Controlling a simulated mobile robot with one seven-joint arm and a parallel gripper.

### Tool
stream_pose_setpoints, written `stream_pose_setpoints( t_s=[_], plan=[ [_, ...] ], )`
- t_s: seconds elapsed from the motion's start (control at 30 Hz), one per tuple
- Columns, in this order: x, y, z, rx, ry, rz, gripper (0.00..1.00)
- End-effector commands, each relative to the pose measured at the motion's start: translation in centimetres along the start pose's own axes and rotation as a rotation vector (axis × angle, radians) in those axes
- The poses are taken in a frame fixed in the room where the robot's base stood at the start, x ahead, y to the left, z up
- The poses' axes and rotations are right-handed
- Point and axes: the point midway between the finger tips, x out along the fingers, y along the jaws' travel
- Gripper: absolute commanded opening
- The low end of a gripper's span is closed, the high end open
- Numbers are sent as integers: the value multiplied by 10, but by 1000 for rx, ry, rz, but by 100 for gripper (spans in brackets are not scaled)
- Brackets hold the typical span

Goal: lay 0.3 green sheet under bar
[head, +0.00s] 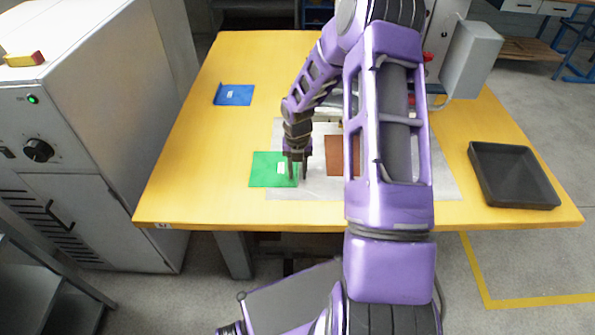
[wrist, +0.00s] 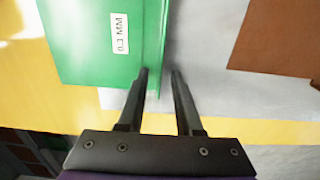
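The green sheet (head: 264,172) lies at the front left of the yellow table, its right part over the pale grey mat. In the wrist view the green sheet (wrist: 85,50) shows a white "0.3 MM" label and an upright lip (wrist: 155,35) along its right edge. My gripper (head: 298,176) points down at that right edge. In the wrist view my gripper (wrist: 161,73) is open, its fingertips a little apart, close to the lip; the gap holds no clearly gripped thing. I cannot tell whether they touch it. The bar is not clearly seen; my arm hides the middle of the table.
A blue sheet (head: 234,95) lies at the back left. A brown sheet (head: 340,160) lies on the grey mat (head: 315,188), also seen in the wrist view (wrist: 280,40). A black tray (head: 512,176) is at the right. A grey cabinet (head: 90,120) stands left of the table.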

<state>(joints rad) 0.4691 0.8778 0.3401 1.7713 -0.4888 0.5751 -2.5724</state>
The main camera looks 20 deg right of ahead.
Motion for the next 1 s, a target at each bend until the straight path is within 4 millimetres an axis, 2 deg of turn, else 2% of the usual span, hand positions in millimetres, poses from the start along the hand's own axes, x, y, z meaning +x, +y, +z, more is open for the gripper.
stream_pose_setpoints(
  t_s=[0.17, 0.4, 0.6, 0.8, 1.0],
  plan=[
    [-24, 0, 1, 1, -4, 0, 34],
    [-77, -1, 1, 1, -5, 0, 34],
    [-110, 0, 1, 0, -4, 0, 34],
    [-122, 0, 0, 0, -1, 0, 34],
    [-122, 0, 0, 0, 0, 0, 34]
  ],
)
